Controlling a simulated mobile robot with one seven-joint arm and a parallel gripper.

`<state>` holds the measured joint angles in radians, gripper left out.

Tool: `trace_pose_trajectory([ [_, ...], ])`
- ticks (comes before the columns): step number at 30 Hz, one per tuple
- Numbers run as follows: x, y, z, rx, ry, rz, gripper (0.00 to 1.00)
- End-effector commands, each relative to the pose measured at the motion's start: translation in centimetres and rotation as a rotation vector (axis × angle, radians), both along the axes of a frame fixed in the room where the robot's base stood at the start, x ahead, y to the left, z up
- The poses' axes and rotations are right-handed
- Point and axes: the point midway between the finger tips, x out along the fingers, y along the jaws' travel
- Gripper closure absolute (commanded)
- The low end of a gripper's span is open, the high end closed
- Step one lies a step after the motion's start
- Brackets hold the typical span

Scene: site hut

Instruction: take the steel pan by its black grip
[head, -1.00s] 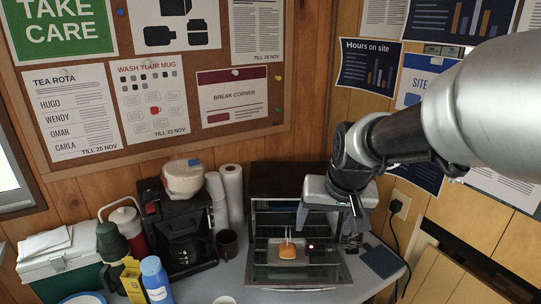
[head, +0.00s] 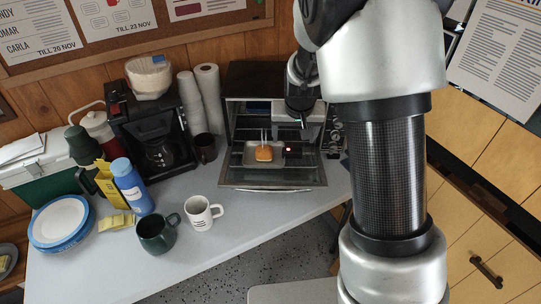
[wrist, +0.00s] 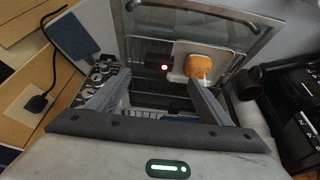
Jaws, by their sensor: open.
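The steel pan (head: 250,158) sits on the rack inside the open toaster oven (head: 262,80), with an orange-brown bun (head: 264,153) on it. In the wrist view the pan (wrist: 182,72) is a pale square tray with the bun (wrist: 199,67) on it. Its black grip (wrist: 153,59) points left there, a dark block with a red light spot on it. My gripper (wrist: 157,86) is open and empty, its fingers spread on either side of the grip in that picture, apparently still above it. In the head view my gripper (head: 302,118) is at the oven's front right; my arm hides part of the oven.
The oven's glass door (head: 272,176) is folded down in front. A white mug (head: 200,214) and a green mug (head: 153,236) stand nearer. The front middle tabletop is clear.

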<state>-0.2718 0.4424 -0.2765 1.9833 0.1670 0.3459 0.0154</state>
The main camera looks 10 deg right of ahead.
Motion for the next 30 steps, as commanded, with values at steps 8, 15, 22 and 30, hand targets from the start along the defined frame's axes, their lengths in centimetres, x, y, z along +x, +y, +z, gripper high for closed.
trace_pose_trajectory([
  [8,1.6,-0.2,-4.0,0.0,0.001,-0.001,0.27],
  [15,2.3,-0.4,-5.9,0.001,0.002,-0.001,0.27],
  [22,3.4,-0.6,-8.8,0.0,0.002,0.0,0.27],
  [30,3.6,-0.6,-9.1,0.001,-0.001,0.0,0.27],
])
